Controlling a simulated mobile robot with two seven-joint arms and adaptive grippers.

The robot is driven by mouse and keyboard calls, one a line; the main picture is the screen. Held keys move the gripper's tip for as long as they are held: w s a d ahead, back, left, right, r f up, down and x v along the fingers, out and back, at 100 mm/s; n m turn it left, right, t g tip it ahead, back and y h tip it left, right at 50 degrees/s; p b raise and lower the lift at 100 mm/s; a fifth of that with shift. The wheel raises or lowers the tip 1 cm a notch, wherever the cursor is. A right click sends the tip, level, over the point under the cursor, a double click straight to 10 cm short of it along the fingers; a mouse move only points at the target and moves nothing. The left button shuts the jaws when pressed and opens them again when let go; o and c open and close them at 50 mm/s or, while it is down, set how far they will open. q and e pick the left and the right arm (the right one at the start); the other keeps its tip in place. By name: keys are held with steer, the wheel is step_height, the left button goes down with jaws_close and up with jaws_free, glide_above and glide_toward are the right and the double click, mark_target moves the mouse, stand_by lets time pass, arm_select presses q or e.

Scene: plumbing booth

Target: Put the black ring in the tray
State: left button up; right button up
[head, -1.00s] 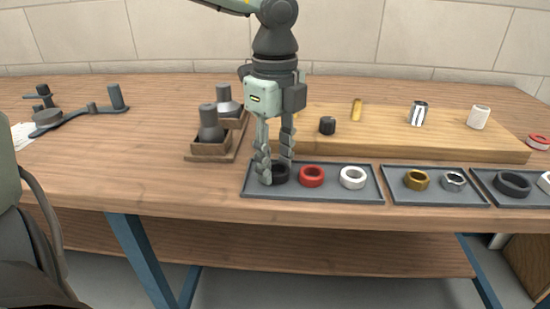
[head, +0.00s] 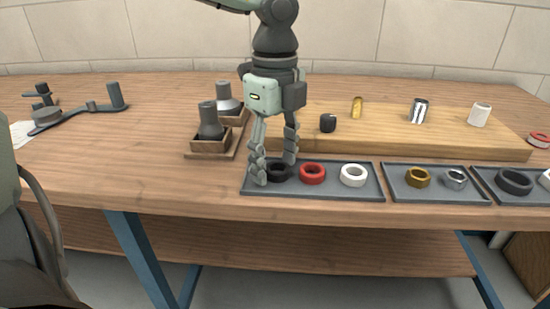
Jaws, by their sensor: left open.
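The black ring (head: 279,173) lies in the left grey tray (head: 330,194), at the tray's left end, beside a red ring (head: 313,173) and a white ring (head: 353,175). My left gripper (head: 275,176) points straight down over the black ring. Its fingers are spread open, one to the left of the ring and one behind its right side. They partly cover the ring, and I cannot tell whether they touch it. My right gripper is not in view.
A middle tray (head: 437,196) holds a brass nut (head: 418,177) and a steel nut (head: 455,179). A right tray holds a larger dark ring (head: 514,182). Behind is a raised wooden board (head: 390,134) with several small fittings. Wooden holders (head: 209,147) with grey parts stand to the left.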

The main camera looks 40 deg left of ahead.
arm_select(q)
step_height(320, 180, up, 12)
steer(key=shift+r, duration=0.2)
